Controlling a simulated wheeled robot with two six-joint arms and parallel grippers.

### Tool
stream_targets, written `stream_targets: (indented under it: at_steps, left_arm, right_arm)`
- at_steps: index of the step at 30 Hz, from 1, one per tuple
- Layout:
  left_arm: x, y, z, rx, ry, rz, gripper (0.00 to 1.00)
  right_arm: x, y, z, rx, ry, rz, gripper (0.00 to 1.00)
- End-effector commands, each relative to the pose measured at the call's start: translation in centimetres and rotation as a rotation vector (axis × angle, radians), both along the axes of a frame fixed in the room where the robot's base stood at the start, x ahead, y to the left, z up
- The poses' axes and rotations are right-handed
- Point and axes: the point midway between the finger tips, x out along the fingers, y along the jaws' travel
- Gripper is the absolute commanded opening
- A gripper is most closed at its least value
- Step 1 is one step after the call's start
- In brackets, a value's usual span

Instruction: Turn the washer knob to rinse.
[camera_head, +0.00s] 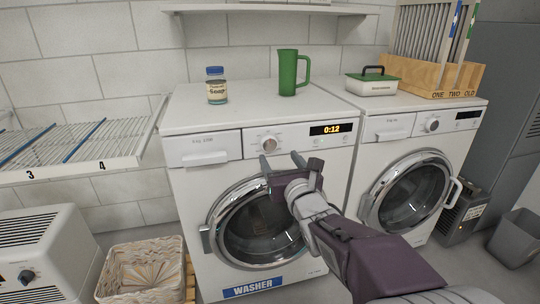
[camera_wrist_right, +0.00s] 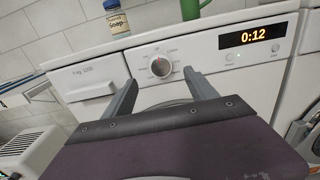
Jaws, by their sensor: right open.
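The washer (camera_head: 190,225) is a white front loader with a blue WASHER label and a round door. Its knob (camera_head: 268,143) is a round pale dial on the front panel, left of the display (camera_head: 331,129) reading 0:12. In the right wrist view the knob (camera_wrist_right: 160,66) shows a red mark, with small print around it too fine to read. My right gripper (camera_head: 282,160) is open and empty, in front of the panel just below the knob. In the right wrist view its fingers (camera_wrist_right: 162,90) stand to either side of the knob, apart from it. My left gripper is not in view.
A soap jar (camera_head: 216,86) and a green pitcher (camera_head: 288,75) stand on the washer. A second machine (camera_head: 408,150) with a lidded box (camera_head: 372,83) on top stands right. A wicker basket (camera_head: 142,270) and white heater (camera_head: 45,250) stand at lower left.

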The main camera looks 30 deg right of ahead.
Motion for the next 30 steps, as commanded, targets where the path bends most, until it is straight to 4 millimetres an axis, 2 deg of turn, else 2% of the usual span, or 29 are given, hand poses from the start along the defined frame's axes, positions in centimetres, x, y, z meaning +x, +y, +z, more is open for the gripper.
stream_targets:
  at_steps: [1,5,6,9,14,18,25,30]
  left_arm:
    - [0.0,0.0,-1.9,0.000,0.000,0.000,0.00]
    - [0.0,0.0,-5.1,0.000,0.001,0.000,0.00]
    - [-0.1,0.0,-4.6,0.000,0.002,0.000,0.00]
    - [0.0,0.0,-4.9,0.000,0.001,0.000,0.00]
    - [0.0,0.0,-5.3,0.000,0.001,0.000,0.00]
    - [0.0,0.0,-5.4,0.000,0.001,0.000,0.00]
    - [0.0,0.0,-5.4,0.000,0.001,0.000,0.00]
    - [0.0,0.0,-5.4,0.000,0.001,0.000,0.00]
  right_arm:
    - [0.4,-0.1,-1.0,-0.003,-0.002,0.002,0.66]
    - [1.7,-0.4,-1.3,-0.003,-0.004,-0.002,0.66]
    - [2.7,-0.7,-0.7,0.000,0.001,-0.001,0.66]
    - [5.0,-1.2,-0.5,0.000,0.002,-0.001,0.66]
    - [7.4,-1.8,-0.3,0.000,0.001,-0.002,0.66]
    - [8.2,-2.0,-0.2,0.000,0.001,-0.002,0.66]
    - [8.2,-2.0,-0.1,0.000,0.001,-0.002,0.66]
    - [8.2,-2.0,-0.1,0.000,0.001,-0.002,0.19]
